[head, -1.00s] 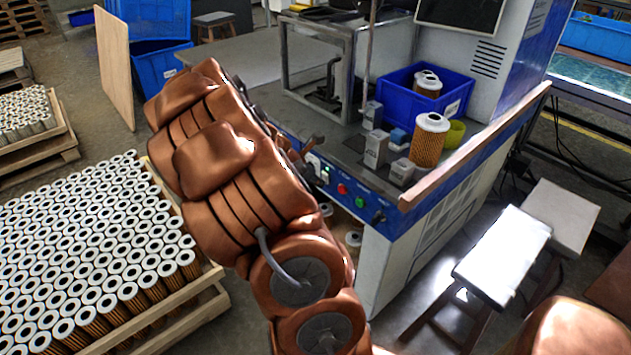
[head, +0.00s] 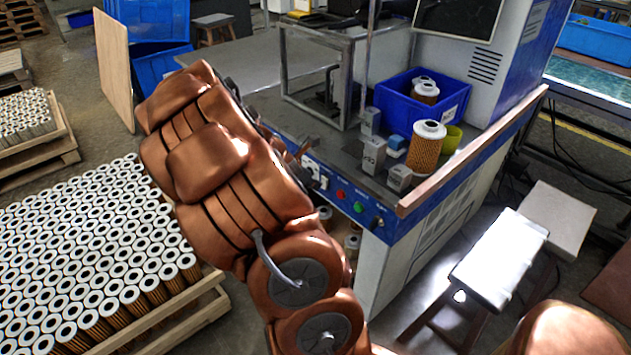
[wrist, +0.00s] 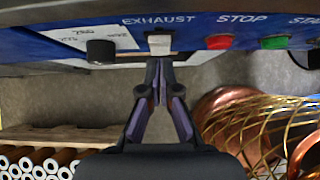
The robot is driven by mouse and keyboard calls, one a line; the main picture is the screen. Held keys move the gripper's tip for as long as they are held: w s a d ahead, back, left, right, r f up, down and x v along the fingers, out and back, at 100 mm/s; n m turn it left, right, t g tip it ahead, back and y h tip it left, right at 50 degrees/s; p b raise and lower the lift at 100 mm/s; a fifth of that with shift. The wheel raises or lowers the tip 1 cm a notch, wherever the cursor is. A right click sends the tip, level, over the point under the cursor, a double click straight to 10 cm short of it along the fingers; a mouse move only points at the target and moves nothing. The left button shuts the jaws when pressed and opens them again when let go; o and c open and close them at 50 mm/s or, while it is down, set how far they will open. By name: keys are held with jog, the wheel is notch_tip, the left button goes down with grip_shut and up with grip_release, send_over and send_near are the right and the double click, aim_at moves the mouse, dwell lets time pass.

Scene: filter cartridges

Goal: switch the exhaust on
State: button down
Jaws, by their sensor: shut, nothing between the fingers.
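The exhaust switch (wrist: 159,44) is a small pale rocker under the EXHAUST label on the blue panel (wrist: 185,24) in the wrist view. My gripper (wrist: 155,92) is shut and empty. Its tips point at the panel just below the switch in the picture; I cannot tell whether they touch it. In the head view my copper arm hides most of the gripper, and only a small part (head: 303,149) shows by the panel's left part. Which way the switch is tipped is not clear.
Right of the switch are a red STOP button (wrist: 219,42) and a green button (wrist: 274,42). A black knob (wrist: 101,51) is to its left. A blue bin (head: 399,107) and a filter cartridge (head: 425,148) stand on the bench. A pallet of cartridges (head: 95,250) lies left.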

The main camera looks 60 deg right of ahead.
jog(key=a+f+v, duration=0.1)
jog(key=v, duration=1.1)
jog(key=shift+a+p, duration=0.2)
jog(key=shift+p, duration=0.15)
jog(key=shift+d+b, duration=0.1)
jog(key=shift+b, duration=0.3)
jog(key=b, duration=0.2)
jog(key=shift+s+d+f+b, duration=0.1)
jog(key=shift+s+f+b, duration=0.05)
jog(key=shift+s+b, duration=0.2)
jog(key=shift+w+a+f+b, duration=0.3)
jog(key=shift+w+f+b, duration=0.25)
jog(key=shift+b, duration=0.8)
jog(key=shift+s, duration=0.1)
